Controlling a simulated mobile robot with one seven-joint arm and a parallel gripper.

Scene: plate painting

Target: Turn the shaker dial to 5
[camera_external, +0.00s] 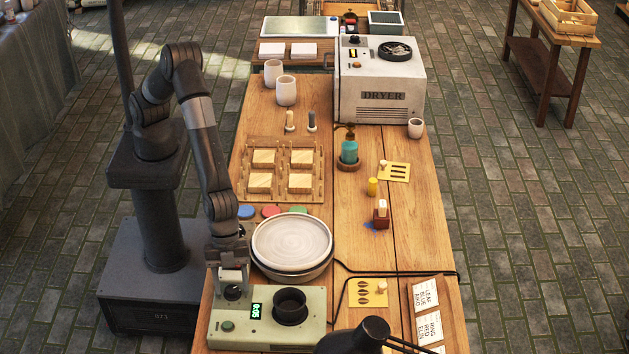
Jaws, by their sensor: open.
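The pale green machine (266,339) at the front of the table looks like the shaker. It has a black dial (233,293) at its upper left, a small lit display (257,311), a green button and a black round cup (290,306). The display's green digits look like 0:05, turned sideways and small. My gripper (234,279) points down right at the dial, with its jaws open. I cannot tell whether the fingers touch the dial. The gripper hides the dial's far side, and its pointer mark is too small to read.
A round white plate (292,242) on a dark stand is just behind the shaker, close to my wrist. A black lamp-like object (357,337) stands at the front right. A yellow stencil card (368,293) and label cards (425,296) lie right. A dryer (382,85) stands far back.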

